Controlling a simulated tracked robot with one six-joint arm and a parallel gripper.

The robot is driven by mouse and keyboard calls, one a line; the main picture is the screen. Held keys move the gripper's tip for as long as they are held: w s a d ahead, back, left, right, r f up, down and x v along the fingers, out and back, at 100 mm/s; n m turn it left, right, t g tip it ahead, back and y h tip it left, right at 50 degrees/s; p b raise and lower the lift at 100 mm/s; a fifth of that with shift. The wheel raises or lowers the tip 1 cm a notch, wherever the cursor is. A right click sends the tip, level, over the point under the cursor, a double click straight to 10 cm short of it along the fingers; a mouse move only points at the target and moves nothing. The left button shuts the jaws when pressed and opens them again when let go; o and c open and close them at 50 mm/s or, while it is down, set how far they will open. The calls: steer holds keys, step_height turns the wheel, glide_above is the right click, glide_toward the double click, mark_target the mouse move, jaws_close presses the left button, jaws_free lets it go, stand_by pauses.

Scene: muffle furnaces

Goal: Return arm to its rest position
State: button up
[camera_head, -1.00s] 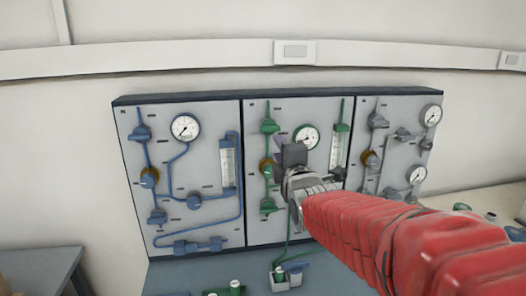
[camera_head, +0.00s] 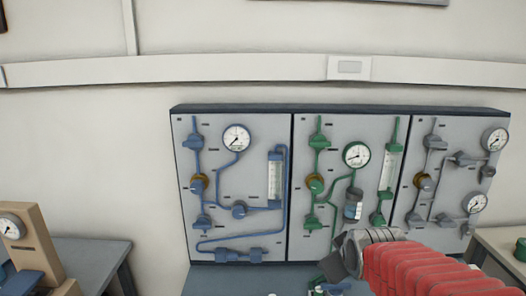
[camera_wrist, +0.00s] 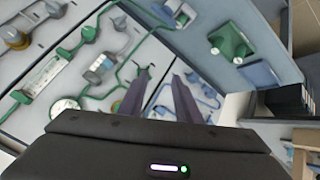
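My arm in its red sleeve reaches in from the lower right of the head view. My gripper (camera_head: 335,264) is at its end, in front of the lower edge of the green-piped panel (camera_head: 343,222). In the wrist view the two dark fingers of my gripper (camera_wrist: 160,92) stand apart with nothing between them. The gripper is open and empty. The fingertips are hard to make out in the head view.
A blue-piped panel (camera_head: 220,222) stands left of the green one and a grey-piped panel (camera_head: 455,200) right of it. A bench (camera_head: 205,281) runs below them. A side table (camera_head: 95,262) with a wooden gauge stand (camera_head: 38,248) is at the left.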

steer(key=s+a+f+m+g, duration=0.1)
steer(key=s+m, duration=0.5)
steer(key=s, duration=1.4)
steer(key=shift+s+a+f+g, duration=0.3)
steer(key=shift+a+f+g, duration=0.15)
steer(key=shift+g, duration=0.85)
